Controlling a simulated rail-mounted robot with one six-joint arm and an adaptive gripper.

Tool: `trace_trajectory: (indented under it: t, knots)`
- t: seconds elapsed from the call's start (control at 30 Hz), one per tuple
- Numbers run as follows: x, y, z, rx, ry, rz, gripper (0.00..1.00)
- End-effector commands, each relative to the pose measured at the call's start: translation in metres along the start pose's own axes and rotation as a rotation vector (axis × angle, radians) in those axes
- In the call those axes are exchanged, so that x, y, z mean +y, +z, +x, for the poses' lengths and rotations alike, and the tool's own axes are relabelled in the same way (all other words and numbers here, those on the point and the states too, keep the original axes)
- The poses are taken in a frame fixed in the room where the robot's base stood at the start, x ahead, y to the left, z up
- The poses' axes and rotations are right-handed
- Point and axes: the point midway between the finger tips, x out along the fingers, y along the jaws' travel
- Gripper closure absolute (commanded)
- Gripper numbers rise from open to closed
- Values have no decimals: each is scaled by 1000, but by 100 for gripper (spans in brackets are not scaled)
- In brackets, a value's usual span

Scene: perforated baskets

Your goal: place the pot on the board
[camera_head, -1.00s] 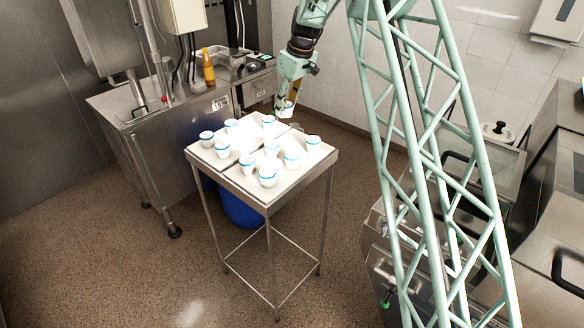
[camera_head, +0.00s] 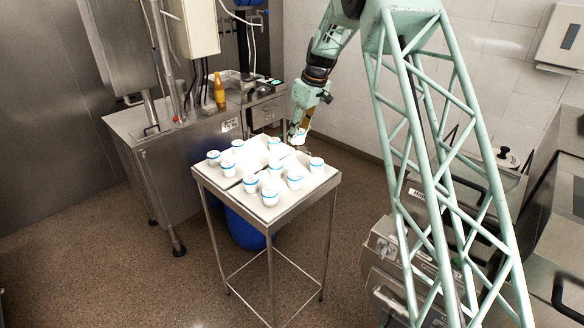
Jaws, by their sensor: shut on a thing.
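My gripper (camera_head: 299,126) is shut on a small white pot (camera_head: 299,138) with a blue band, which its fingers partly hide. It holds this pot near the far right edge of the table; I cannot tell how high above the table top it is. The table top carries white boards, a left one (camera_head: 254,158) and a right one (camera_head: 322,178), split by a dark seam. Several like pots stand upright on them, among them one at the front (camera_head: 270,197), one at the right (camera_head: 317,164) and one at the back (camera_head: 274,144).
The boards sit on a steel table (camera_head: 300,208) with thin legs. A blue bin (camera_head: 244,231) stands under it. A steel counter (camera_head: 185,150) with an orange bottle (camera_head: 220,91) is behind left. Steel machines (camera_head: 385,262) are at the right. Open floor lies in front.

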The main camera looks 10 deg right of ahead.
Motion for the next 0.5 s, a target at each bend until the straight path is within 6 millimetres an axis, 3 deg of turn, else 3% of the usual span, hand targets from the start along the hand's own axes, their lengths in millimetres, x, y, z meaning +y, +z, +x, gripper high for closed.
trace_trajectory:
  t: [0.3, 0.5]
  knots:
    - [0, 11, 38, -1, -2, 2, 79]
    - [0, 15, 52, -1, -1, 0, 79]
